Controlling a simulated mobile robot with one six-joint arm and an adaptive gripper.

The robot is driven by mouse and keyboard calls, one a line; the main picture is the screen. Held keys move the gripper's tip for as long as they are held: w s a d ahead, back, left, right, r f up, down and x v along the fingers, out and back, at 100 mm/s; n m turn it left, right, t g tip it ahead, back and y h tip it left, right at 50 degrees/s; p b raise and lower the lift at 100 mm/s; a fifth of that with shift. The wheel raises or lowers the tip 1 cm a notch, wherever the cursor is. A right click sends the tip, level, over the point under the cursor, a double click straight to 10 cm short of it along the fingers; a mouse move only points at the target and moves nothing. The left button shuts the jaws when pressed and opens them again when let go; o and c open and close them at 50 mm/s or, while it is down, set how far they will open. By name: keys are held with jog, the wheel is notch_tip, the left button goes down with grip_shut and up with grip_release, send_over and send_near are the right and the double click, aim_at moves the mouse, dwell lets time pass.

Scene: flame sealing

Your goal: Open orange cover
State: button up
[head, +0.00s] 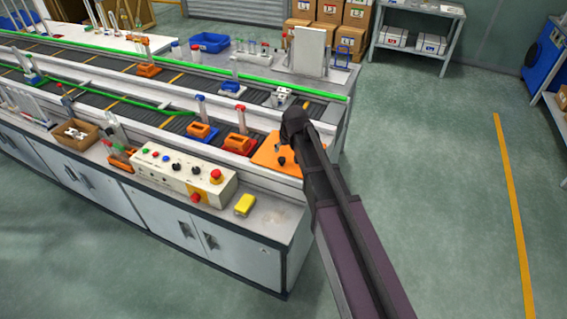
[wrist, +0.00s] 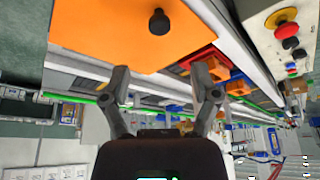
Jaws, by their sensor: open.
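The orange cover (head: 268,157) lies flat at the right end of the bench, beside the conveyor, with a black knob (head: 281,161) on top. In the wrist view the orange cover (wrist: 110,32) fills the upper left and its black knob (wrist: 159,21) stands out from it. My gripper (wrist: 164,82) is open and empty, its two fingers apart, with the knob beyond the fingertips and not between them. In the head view my dark arm comes in from the lower right and hides part of the cover and the gripper's fingers.
A control box (head: 184,174) with knobs and a red button stands left of the cover, with a yellow block (head: 244,205) near it. The floor to the right is clear up to a yellow line (head: 513,205).

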aim_at(282, 159)
jog(key=shift+b+x, duration=4.3)
jog(key=shift+x, duration=0.6)
